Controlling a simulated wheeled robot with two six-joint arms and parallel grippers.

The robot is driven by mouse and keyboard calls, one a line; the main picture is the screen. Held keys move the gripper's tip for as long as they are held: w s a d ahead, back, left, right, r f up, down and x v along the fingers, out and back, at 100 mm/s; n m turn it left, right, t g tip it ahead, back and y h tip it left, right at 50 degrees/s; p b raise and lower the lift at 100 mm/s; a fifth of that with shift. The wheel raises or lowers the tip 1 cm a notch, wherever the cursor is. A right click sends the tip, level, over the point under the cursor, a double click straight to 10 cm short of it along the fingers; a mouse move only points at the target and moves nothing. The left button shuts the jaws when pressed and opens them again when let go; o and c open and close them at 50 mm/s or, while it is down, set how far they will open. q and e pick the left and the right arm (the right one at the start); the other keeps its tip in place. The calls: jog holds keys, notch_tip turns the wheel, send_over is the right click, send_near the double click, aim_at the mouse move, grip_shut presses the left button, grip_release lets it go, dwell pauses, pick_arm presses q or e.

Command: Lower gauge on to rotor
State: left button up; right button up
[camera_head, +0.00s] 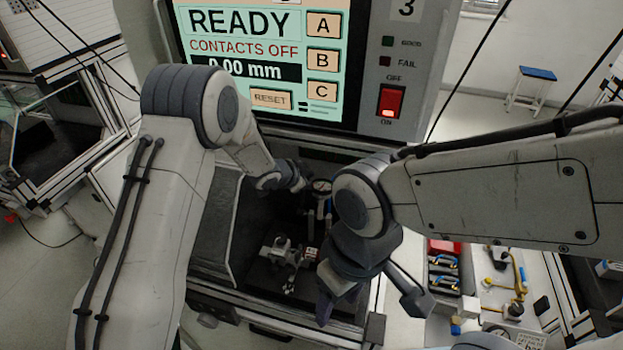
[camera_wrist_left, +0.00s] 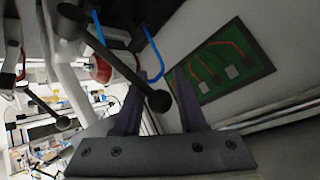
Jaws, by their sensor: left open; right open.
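The gauge (camera_head: 321,186), a small round white dial on an upright holder, stands in the dark bay below the screen. Below it is a small grey metal assembly (camera_head: 283,252) with a reddish part beside it; I cannot tell clearly which part is the rotor. My right gripper (camera_head: 368,296) is open and empty, in front of and to the right of this assembly. My left arm reaches towards the gauge; its fingers are hidden in the head view. In the left wrist view my left gripper (camera_wrist_left: 160,92) is open, with a dark ball-ended rod (camera_wrist_left: 120,62) crossing between its fingers.
The tester screen (camera_head: 250,45) reads READY, CONTACTS OFF and 0.00 mm. A lit red switch (camera_head: 391,101) is at its right. A bench with tools (camera_head: 500,285) stands at the right. Blue wires (camera_wrist_left: 150,50) and a green circuit panel (camera_wrist_left: 225,60) are near my left gripper.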

pick_arm(q)
grip_shut()
dwell(1.4)
